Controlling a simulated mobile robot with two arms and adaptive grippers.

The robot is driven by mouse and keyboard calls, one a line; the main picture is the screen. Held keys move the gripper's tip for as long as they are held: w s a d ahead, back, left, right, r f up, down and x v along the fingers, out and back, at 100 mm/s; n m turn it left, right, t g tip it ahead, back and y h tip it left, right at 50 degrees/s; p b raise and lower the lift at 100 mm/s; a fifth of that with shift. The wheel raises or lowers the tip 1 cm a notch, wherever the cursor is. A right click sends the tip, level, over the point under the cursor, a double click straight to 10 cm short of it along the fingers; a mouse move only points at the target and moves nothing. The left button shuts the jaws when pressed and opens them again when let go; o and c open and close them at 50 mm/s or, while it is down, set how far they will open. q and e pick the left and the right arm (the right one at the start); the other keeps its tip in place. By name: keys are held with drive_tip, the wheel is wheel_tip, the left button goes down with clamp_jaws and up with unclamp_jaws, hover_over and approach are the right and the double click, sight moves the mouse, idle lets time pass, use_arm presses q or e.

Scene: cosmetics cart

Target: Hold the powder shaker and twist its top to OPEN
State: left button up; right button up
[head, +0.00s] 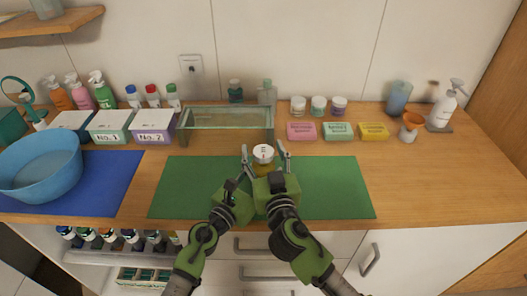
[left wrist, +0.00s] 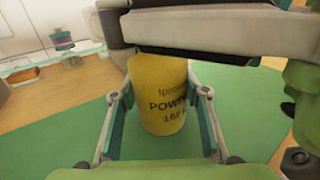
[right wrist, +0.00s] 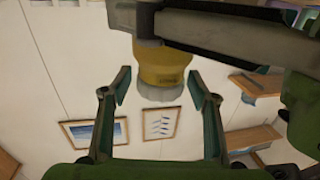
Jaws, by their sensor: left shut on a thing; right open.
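In the head view, the grippers hide much of the lower body.
A blue basin (head: 40,165) stands on a blue mat (head: 115,185) at left. Behind the green mat are labelled boxes (head: 110,125), a glass-topped stand (head: 227,118), jars (head: 318,105) and soap bars (head: 338,131). The counter right of the mat is clear.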

drive_tip(key=c, duration=1.1)
drive_tip(key=shift+c, duration=0.2)
